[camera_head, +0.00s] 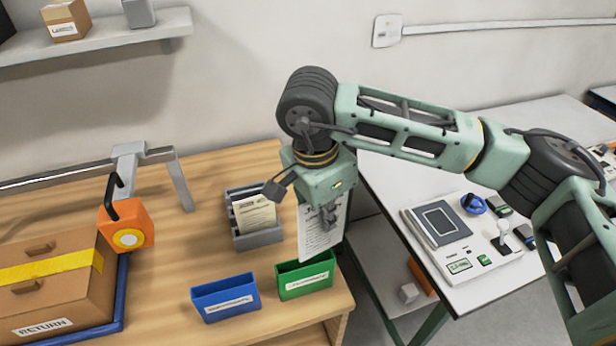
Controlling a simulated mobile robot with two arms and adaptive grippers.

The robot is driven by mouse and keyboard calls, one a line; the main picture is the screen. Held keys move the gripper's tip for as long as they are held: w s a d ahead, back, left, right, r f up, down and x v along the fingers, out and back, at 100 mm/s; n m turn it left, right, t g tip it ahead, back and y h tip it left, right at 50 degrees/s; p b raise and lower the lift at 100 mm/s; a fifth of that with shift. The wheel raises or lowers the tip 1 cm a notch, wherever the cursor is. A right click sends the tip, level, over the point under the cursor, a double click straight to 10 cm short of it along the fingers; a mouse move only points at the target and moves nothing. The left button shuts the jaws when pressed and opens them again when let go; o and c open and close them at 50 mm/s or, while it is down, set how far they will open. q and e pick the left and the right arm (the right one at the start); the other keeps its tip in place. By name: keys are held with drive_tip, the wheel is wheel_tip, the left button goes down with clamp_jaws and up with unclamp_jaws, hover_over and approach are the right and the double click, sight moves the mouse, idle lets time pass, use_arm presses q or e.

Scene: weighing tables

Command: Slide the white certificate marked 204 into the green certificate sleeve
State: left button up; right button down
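My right gripper (328,218) is pointed down and shut on a white certificate (314,240). The sheet hangs upright below the gripper, its print too small to read, so I cannot make out a 204. The green certificate sleeve (303,281) stands on the wooden table near its front right corner, with a white label on its front. The sheet's lower edge shows just behind and above the sleeve's back rim; I cannot tell whether they touch. My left gripper is not in view.
A blue sleeve (226,300) stands left of the green one. A grey rack (262,238) with cream sheets (255,214) stands behind. An orange block (127,226) and a brown RETURN box (52,290) are at left. A white table (518,277) with instruments is at right.

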sight(309, 253)
drive_tip(key=a+r+m+p, duration=0.1)
drive_tip(key=a+r+m, duration=0.1)
drive_tip(key=a, duration=0.1)
drive_tip(key=shift+r+m, duration=0.3)
drive_tip(key=shift+f+b, duration=0.3)
drive_tip(key=shift+f, duration=0.65)
use_arm(q)
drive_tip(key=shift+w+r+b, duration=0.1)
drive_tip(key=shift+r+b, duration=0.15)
drive_tip(key=shift+b, duration=0.45)
use_arm(e)
drive_tip(key=shift+f, duration=2)
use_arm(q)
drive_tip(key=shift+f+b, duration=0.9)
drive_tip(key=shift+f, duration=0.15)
use_arm(e)
drive_tip(key=shift+f, duration=0.15)
drive_tip(key=shift+f+b, duration=4.05)
drive_tip(key=shift+b, duration=0.1)
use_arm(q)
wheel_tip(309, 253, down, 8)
use_arm(e)
drive_tip(key=c, duration=1.9)
unclamp_jaws()
drive_tip(key=shift+r, duration=0.1)
drive_tip(key=shift+o, duration=0.2)
